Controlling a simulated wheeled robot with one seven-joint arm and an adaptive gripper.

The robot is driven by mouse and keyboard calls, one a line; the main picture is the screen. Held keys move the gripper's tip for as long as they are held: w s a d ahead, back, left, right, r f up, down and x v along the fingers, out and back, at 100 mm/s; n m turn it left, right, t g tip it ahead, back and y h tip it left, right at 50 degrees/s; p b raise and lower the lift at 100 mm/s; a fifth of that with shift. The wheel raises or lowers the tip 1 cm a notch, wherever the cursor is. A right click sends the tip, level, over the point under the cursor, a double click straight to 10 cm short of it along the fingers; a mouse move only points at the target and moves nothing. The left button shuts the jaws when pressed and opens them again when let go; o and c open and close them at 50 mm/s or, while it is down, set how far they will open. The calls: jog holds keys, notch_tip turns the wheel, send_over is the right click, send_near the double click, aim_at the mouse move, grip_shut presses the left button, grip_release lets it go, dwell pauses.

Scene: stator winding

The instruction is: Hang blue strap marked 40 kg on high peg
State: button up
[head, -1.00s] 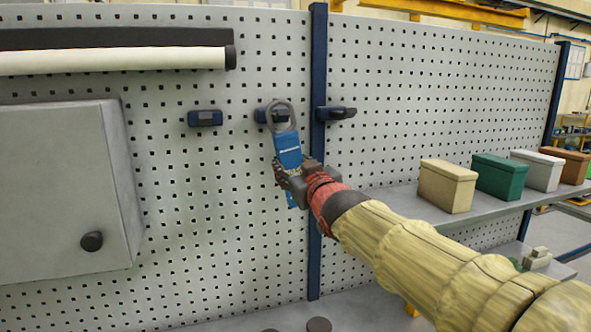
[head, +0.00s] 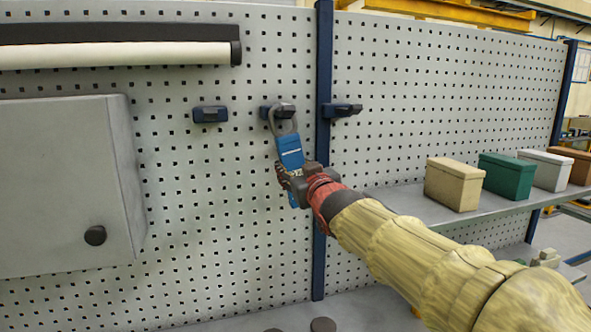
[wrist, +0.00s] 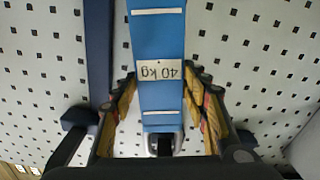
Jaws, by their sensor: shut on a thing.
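The blue strap (head: 290,152) hangs from a grey metal ring (head: 272,122) at its upper end. My gripper (head: 287,176) is shut on the strap below the ring, in front of the pegboard. The ring overlaps the middle dark peg (head: 266,112). The peg's end shows in front of the ring's upper part, so the ring seems to be around the peg; contact cannot be told. The wrist view shows the strap (wrist: 157,40) between my fingers, its "40 kg" label (wrist: 158,73) upside down.
Similar pegs stand to the left (head: 210,114) and right (head: 342,110). A blue upright (head: 323,70) stands close right of the strap. A grey cabinet (head: 60,190) is at left. Several boxes stand on a shelf (head: 410,203) at right.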

jog(key=shift+r, duration=0.1)
dwell(0.3)
jog(key=o, duration=1.3)
jog(key=shift+c, duration=0.2)
jog(key=o, duration=0.3)
jog(key=shift+f, duration=0.2)
jog(key=shift+s, duration=0.15)
